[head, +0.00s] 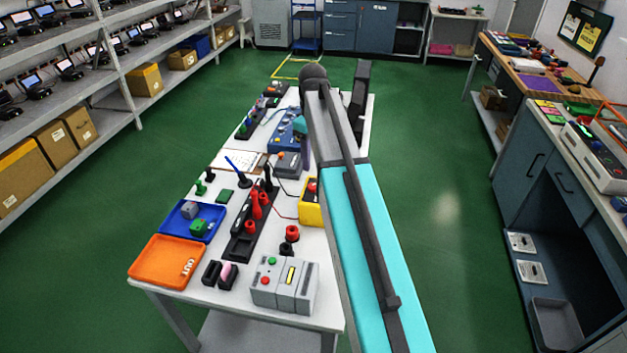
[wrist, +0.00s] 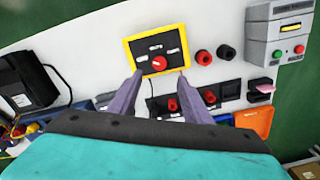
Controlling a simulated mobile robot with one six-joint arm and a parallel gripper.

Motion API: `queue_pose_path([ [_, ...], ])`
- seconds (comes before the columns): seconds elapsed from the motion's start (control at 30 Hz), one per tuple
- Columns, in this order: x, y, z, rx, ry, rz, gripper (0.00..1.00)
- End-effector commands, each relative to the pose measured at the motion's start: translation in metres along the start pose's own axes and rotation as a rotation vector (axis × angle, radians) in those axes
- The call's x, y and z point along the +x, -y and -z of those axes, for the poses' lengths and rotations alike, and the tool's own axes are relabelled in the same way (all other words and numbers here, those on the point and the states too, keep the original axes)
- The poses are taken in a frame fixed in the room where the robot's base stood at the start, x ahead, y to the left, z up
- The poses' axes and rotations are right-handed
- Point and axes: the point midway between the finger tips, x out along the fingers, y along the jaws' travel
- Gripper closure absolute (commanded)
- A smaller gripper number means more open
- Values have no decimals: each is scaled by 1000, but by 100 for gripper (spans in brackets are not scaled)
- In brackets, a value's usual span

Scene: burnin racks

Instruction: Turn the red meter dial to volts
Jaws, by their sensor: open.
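The meter is a dark box with a yellow frame (wrist: 180,33), seen from above in the wrist view. Its red dial (wrist: 158,63) sits at the middle of the lower half, with small white labels around it that are too blurred to read. Which label the dial points at, I cannot tell. My gripper (wrist: 159,74) is open, its two purple fingers spread to either side of the dial, tips near the meter's lower edge. Nothing is between them. In the head view the yellow meter (head: 311,214) shows only in part, beside my arm, which hides the rest.
Red and black round knobs (wrist: 204,57) stand right of the meter. A black strip with red plugs (head: 241,233), a blue tray (head: 172,226), an orange tray (head: 150,262) and a grey box with buttons (head: 284,286) crowd the white table. Green floor lies open to the right.

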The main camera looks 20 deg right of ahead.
Motion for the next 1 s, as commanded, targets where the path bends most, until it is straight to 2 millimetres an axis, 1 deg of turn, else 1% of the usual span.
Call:
queue_pose_path([
  [0.6, 62, 1, 0, -2, 1, 1, 55],
  [0.8, 81, 2, 0, -2, 1, 1, 55],
  [1.0, 96, 2, 1, -2, 1, 1, 55],
])
